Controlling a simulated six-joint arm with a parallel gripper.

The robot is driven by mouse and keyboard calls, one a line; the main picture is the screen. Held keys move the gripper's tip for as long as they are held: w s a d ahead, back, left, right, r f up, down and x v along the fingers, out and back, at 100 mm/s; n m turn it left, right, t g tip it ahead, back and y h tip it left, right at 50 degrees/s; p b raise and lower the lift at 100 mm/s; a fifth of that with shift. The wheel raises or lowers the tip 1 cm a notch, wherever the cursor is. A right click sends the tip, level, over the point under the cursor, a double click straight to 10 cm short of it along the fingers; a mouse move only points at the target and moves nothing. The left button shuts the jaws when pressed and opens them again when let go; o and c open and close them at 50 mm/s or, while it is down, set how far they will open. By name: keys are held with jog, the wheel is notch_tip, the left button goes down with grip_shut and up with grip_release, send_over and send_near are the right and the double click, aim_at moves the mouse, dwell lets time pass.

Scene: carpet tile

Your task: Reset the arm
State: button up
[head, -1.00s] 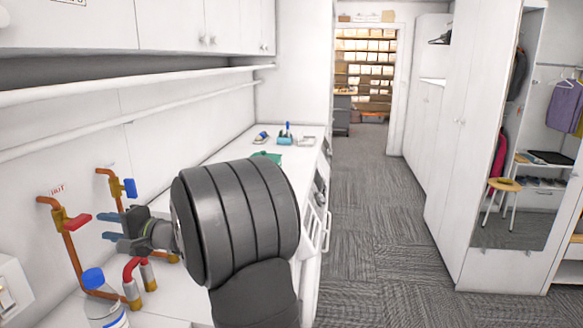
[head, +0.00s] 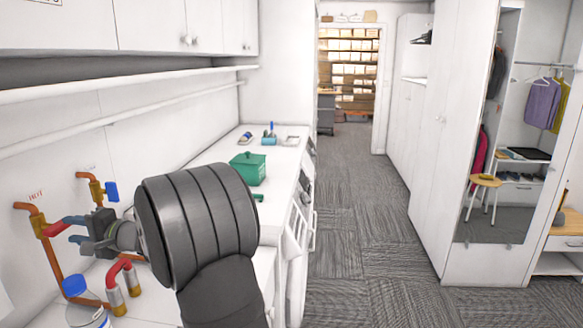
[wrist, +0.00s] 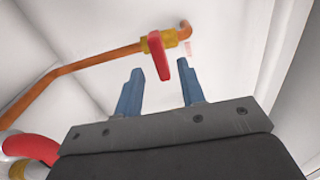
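My gripper (head: 73,229) is at the left in the head view, by the wall pipes. Its two blue fingers stand apart in the wrist view (wrist: 159,84), with nothing held between them. A red valve handle (wrist: 159,57) shows in line with the gap, on a brass valve (wrist: 152,43) of a copper pipe. The handle also shows in the head view (head: 63,227), close to the fingertips; I cannot tell if they touch. My dark arm covers part of the counter.
A second copper pipe has a blue handle (head: 112,192). A red-topped pipe bend (head: 118,268) and a blue-capped bottle (head: 84,305) stand below my gripper. A green box (head: 249,168) sits on the white counter (head: 215,152). The carpet aisle (head: 350,210) at right is clear.

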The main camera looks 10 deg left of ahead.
aim_at(64, 229)
jog(key=a, duration=0.5)
jog(key=shift+a, duration=0.3)
jog(key=shift+n, duration=0.4)
jog(key=d, duration=1.7)
jog(key=a+n, duration=0.1)
jog(key=a, duration=0.4)
jog(key=w+a+n, duration=0.1)
jog(key=a+n, duration=0.1)
jog(key=a, duration=0.4)
jog(key=a+n, duration=0.1)
jog(key=a, duration=0.4)
jog(key=shift+w+a+r+n, duration=0.4)
jog(key=shift+d, duration=0.1)
jog(key=s+d+m, duration=0.1)
jog(key=d+m, duration=0.3)
jog(key=d, duration=1)
jog(key=shift+s+d+f+m, duration=0.4)
